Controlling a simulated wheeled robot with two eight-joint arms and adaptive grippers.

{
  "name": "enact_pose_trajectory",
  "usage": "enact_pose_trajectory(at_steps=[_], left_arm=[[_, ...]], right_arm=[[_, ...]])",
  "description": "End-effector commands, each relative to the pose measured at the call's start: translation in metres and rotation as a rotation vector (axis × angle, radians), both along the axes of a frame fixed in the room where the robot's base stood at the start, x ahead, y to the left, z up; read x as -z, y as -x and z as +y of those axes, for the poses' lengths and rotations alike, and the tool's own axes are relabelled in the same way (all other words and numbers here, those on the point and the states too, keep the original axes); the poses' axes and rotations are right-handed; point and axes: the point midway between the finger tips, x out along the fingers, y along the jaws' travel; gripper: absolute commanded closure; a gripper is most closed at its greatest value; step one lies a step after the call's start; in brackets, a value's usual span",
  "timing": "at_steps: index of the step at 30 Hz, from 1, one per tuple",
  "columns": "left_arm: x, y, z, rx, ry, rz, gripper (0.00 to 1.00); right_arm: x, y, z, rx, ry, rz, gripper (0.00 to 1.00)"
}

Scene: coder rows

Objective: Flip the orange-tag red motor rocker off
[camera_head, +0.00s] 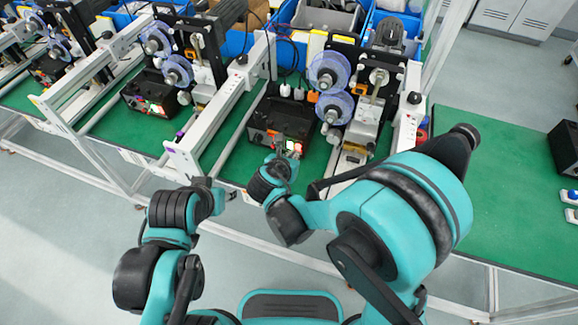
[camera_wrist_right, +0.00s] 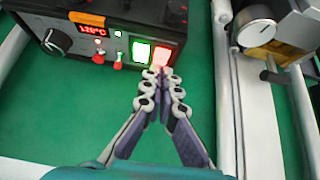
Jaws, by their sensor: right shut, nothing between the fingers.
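A black control box (camera_head: 282,120) stands on the green bench in front of the right-hand machine. In the right wrist view its front (camera_wrist_right: 115,60) has a lit green rocker (camera_wrist_right: 141,52) and, to its right, a lit red rocker (camera_wrist_right: 164,55). My right gripper (camera_wrist_right: 160,76) is shut and empty. Its fingertips are at the lower edge of the red rocker and hide part of it; I cannot tell if they touch. In the head view my right gripper (camera_head: 290,156) is at the box front, small and partly hidden. My left gripper (camera_head: 222,196) is before the bench, its fingers unclear.
Another black box (camera_head: 150,92) stands at the machine to the left.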

Motion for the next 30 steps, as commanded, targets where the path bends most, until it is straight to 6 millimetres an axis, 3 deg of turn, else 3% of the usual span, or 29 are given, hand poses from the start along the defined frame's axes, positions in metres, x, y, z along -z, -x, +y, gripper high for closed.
enact_pose_trajectory(at_steps=[14, 19, 30], left_arm=[[0.001, 0.000, 0.000, 0.000, 0.000, 0.000, 0.60], [-0.015, 0.000, 0.000, 0.000, 0.000, 0.000, 0.60], [-0.013, 0.000, 0.000, 0.000, 0.000, 0.000, 0.60]], right_arm=[[-0.002, -0.008, -0.003, 0.001, -0.001, 0.002, 1.00], [-0.010, -0.016, -0.006, 0.006, -0.024, 0.075, 1.00], [-0.008, -0.015, -0.005, 0.002, -0.025, 0.082, 1.00]])
